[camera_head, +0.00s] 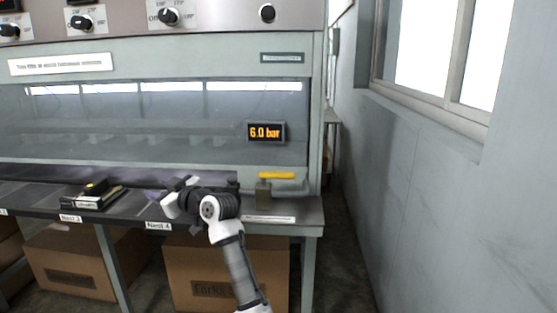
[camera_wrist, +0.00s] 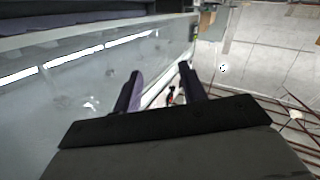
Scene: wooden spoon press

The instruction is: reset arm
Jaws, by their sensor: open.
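My gripper (camera_head: 179,190) is at the end of my arm, over the front ledge of the press near the label "Nest 4". In the wrist view its two dark fingers (camera_wrist: 160,92) are apart with nothing held between them. The wrist view looks along the press glass on the left and toward the floor and wall on the right. My arm reaches in from the bottom of the head view and hides part of the ledge behind it.
A yellow-handled lever (camera_head: 276,176) stands just right of my gripper. A display (camera_head: 266,132) reads 6.0 bar. Cardboard boxes (camera_head: 70,262) stand below. Floor is free beside the wall (camera_head: 420,200) at right.

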